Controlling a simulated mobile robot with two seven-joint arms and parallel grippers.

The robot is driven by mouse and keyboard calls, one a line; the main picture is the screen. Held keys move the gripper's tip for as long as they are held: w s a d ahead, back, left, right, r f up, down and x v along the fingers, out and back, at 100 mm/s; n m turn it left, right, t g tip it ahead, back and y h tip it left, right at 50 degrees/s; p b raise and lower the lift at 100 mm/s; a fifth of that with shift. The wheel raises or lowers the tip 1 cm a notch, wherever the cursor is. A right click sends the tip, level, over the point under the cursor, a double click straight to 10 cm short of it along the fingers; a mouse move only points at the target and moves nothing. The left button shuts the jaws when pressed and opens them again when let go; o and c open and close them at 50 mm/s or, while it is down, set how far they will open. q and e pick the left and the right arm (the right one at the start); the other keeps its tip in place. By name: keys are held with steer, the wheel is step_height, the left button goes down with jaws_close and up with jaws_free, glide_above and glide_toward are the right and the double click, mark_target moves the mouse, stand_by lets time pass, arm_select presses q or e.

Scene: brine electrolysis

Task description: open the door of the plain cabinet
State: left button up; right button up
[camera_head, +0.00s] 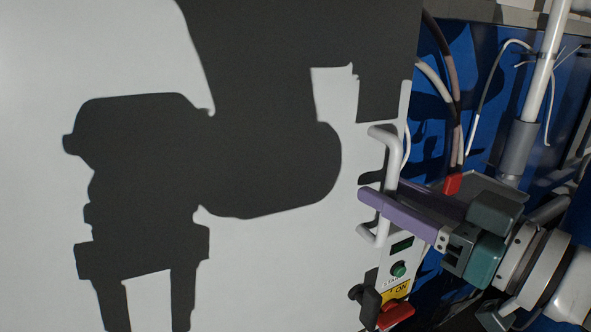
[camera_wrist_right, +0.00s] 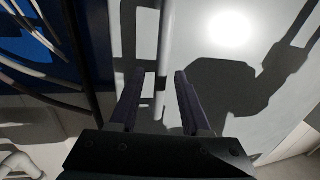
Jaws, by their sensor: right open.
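The plain cabinet's door (camera_head: 270,275) is a broad pale grey panel filling the left and middle of the head view. A white bar handle (camera_head: 392,152) stands at its right edge; it also shows in the right wrist view (camera_wrist_right: 165,45). My right gripper (camera_head: 383,188) reaches in from the right with its purple fingers at the handle. In the right wrist view the open fingers (camera_wrist_right: 159,80) lie on either side of the bar, with gaps visible. I cannot tell whether the door is ajar. My left gripper is not in view.
Below the handle are a green button (camera_head: 398,270), a yellow label (camera_head: 396,292) and a red switch (camera_head: 395,315). Cables (camera_head: 452,80) and a white pipe (camera_head: 545,75) stand right of the cabinet before a blue panel (camera_head: 487,50). Dark arm shadows fall across the door.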

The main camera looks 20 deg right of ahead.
steer(key=shift+w+a, duration=0.15)
steer(key=shift+w, duration=0.2)
steer(key=shift+c, duration=0.3)
jaws_close()
stand_by(1.0)
